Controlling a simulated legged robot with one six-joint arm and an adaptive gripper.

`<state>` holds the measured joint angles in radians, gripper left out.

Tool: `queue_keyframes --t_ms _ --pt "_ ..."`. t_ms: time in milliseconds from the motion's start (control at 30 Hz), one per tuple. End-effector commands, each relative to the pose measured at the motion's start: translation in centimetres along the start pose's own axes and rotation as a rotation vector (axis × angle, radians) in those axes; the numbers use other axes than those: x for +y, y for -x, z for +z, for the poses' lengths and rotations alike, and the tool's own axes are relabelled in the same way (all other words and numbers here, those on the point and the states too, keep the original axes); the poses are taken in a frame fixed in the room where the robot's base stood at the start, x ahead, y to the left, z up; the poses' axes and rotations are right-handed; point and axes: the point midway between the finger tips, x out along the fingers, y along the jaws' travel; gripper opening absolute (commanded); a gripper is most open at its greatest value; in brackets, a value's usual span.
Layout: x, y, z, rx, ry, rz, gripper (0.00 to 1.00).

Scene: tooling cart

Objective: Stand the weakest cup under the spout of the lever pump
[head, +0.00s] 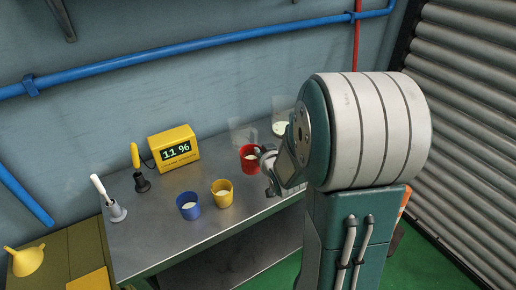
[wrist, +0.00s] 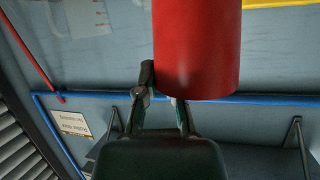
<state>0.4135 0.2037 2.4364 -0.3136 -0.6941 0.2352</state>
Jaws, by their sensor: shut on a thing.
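My gripper (head: 266,168) is shut on the red cup (head: 249,163), which holds pale liquid and stands roughly upright; I cannot tell if it touches the bench. In the wrist view the red cup (wrist: 197,55) fills the top middle, against my gripper (wrist: 160,92). A blue cup (head: 188,210) and a yellow cup (head: 222,197), both with pale contents, stand on the bench to its left. A white-handled device (head: 115,210) and a yellow-handled device (head: 141,183) stand farther left. I cannot make out a spout, nor which is the lever pump.
A yellow meter (head: 174,148) reading 11 % stands at the back of the metal bench (head: 165,235). Clear containers (head: 242,130) stand behind the red cup. A yellow funnel (head: 26,261) is at lower left. The bench front left is bare.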

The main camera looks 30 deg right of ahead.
Motion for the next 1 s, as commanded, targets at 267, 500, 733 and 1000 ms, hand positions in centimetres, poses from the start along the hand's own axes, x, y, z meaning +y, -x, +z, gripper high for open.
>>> queue_keyframes --t_ms 267,500,733,1000 --pt "-0.1 2.0 -0.1 0.001 -0.001 0.000 0.00" --pt "-0.1 2.8 -0.1 -0.001 -0.001 0.000 0.00" --pt "-0.1 3.0 -0.1 0.000 -0.001 0.000 0.00" --pt "-0.1 2.9 -0.1 0.000 -0.001 0.000 0.00"
